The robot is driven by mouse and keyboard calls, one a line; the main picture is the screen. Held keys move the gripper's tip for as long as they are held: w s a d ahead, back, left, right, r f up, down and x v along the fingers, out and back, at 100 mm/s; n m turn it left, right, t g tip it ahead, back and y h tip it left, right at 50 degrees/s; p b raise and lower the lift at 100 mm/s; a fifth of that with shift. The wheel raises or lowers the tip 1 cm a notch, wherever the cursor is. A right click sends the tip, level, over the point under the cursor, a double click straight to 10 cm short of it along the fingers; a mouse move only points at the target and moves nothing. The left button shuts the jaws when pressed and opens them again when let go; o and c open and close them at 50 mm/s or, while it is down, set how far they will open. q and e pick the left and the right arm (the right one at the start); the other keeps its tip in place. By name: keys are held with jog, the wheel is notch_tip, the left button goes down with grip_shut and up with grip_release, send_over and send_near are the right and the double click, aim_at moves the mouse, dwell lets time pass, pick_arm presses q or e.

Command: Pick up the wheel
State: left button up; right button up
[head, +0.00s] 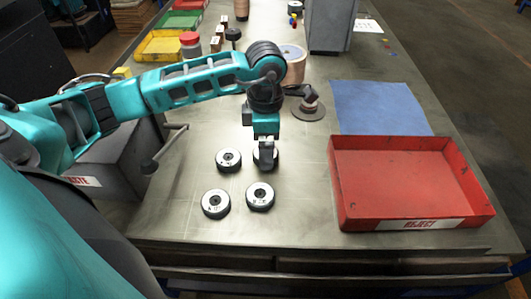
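Several flap-disc wheels lie flat on the metal bench, with pale tops and dark rims. One wheel (229,160) is at the back left of the group, one (216,204) at the front left and one (261,197) at the front right. Another wheel (276,153), at the back right, is partly hidden behind my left gripper (266,162). That gripper points down over this wheel, its dark fingers in front of it. I cannot tell whether the fingers touch it or how far apart they are. My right gripper is not in view.
A red tray (482,210) labelled REJECT stands empty at the right. A blue mat (378,106) lies behind it. An angle grinder (310,107) and a wide spool (292,60) stand behind the wheels. Bench around the front wheels is clear.

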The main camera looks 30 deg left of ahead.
pick_arm(q)
notch_tip(320, 180, down, 2)
jog(key=shift+f, duration=0.15)
jog(key=c, duration=1.2)
